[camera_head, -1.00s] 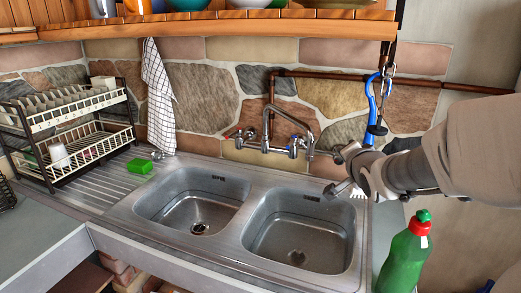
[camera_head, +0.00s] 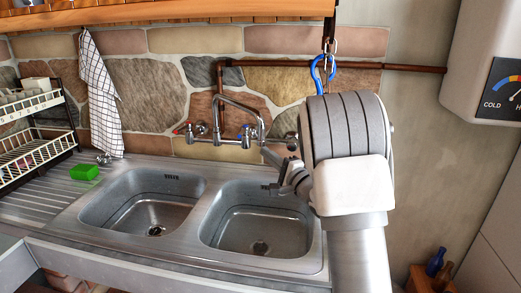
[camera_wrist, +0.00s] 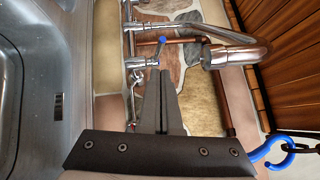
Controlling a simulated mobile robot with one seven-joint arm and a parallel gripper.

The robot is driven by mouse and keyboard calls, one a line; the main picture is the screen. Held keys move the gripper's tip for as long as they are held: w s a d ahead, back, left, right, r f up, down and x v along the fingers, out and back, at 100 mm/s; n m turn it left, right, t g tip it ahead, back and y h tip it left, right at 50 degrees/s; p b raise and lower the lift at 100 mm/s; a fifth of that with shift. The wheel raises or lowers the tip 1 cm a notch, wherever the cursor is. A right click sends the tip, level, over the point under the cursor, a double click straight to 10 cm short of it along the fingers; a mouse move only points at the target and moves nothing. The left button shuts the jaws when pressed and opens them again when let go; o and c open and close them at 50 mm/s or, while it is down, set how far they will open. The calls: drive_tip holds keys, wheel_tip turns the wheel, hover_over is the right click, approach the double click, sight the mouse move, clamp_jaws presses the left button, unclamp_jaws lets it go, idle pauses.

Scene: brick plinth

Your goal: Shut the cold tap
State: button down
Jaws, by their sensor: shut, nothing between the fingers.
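The cold tap (camera_head: 244,132) has a blue-tipped lever and sits on the right of the chrome mixer on the stone wall. In the wrist view its blue lever tip (camera_wrist: 162,39) stands out from the chrome body, just beyond my fingertips. My gripper (camera_wrist: 165,76) is shut and empty, its fingers together and apparently just short of the lever; I cannot tell if they touch. In the head view my gripper (camera_head: 270,155) is partly hidden by my arm, to the right of and below the tap. The curved spout (camera_head: 241,102) rises between the two taps.
The red hot tap (camera_head: 182,128) is at the left. A double steel sink (camera_head: 210,197) lies below. A blue carabiner (camera_head: 318,72) hangs from the shelf (camera_head: 200,20). A copper pipe (camera_head: 410,67) runs along the wall. A heater (camera_head: 470,60) hangs at the right.

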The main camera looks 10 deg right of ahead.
sight(243, 133)
drive_tip(key=x, duration=0.9)
